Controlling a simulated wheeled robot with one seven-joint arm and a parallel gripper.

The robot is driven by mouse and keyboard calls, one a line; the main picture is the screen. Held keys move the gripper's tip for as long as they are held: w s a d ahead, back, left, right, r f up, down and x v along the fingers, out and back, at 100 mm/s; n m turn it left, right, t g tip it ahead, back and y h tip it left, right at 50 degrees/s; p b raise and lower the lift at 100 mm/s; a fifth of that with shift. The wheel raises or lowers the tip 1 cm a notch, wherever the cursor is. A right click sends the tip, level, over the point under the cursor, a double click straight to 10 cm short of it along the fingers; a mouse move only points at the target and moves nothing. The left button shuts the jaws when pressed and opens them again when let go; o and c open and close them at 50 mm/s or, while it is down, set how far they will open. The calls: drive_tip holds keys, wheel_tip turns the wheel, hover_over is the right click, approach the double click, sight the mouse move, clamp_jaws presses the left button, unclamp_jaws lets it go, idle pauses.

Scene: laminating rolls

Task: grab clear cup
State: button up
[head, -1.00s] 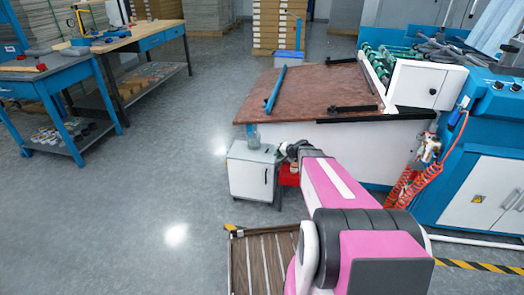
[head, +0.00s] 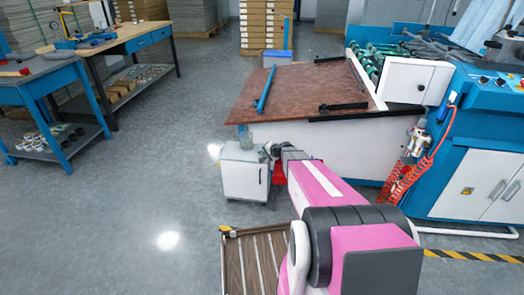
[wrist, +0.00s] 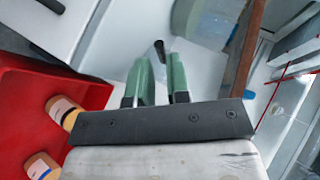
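A small clear cup (head: 247,141) stands upright on top of a white cabinet (head: 243,178) in the head view. My gripper (head: 266,150) is beside the cabinet's right edge, to the right of the cup and apart from it. In the wrist view, the two green fingers of my gripper (wrist: 160,66) stand apart with a gap and nothing held between them.
A red bin (wrist: 30,110) with tan-topped items is left of my gripper in the wrist view. A brown-topped table (head: 300,90) stands behind the cabinet. A slatted pallet-like thing (head: 234,262) lies in front.

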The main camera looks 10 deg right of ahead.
sight(260, 156)
drive_tip(key=x, duration=0.3)
drive_tip(key=shift+w+a+f, duration=0.1)
drive_tip(key=shift+w+a, duration=0.05)
drive_tip(key=shift+a, duration=0.05)
clamp_jaws()
